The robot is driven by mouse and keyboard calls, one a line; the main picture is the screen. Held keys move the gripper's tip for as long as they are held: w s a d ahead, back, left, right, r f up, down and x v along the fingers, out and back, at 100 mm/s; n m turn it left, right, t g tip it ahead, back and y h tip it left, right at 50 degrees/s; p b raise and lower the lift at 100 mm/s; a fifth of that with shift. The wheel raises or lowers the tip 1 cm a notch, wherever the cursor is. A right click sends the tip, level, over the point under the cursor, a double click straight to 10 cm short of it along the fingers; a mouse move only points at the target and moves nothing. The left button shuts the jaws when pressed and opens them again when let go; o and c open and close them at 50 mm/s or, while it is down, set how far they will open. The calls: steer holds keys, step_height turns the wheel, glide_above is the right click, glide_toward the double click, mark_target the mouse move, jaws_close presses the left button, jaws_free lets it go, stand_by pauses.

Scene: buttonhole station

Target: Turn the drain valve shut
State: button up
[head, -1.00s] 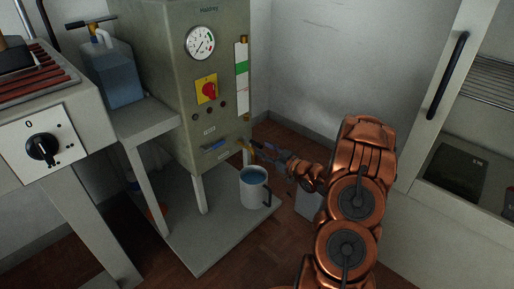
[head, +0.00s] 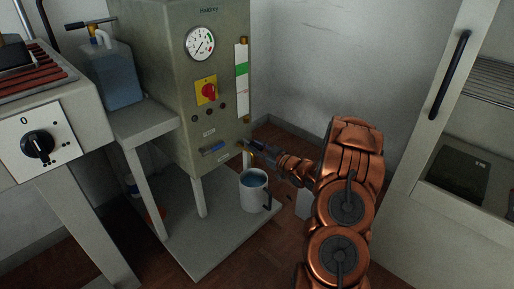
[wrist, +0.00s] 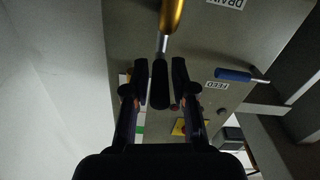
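My gripper (wrist: 161,72) is open, with one dark finger on each side of that grip and small gaps showing. In the head view my gripper (head: 250,149) is at the lower front of the grey-green machine, by the brass spout (head: 250,160). It partly hides the valve there. I cannot tell whether water is running from the spout.
A white mug (head: 254,196) with bluish liquid stands on the low shelf (head: 205,238) below the spout. The blue feed lever (wrist: 233,75) is beside the drain valve; it shows in the head view (head: 213,147). A white wall is behind my arm.

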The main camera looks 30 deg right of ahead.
jaws_close()
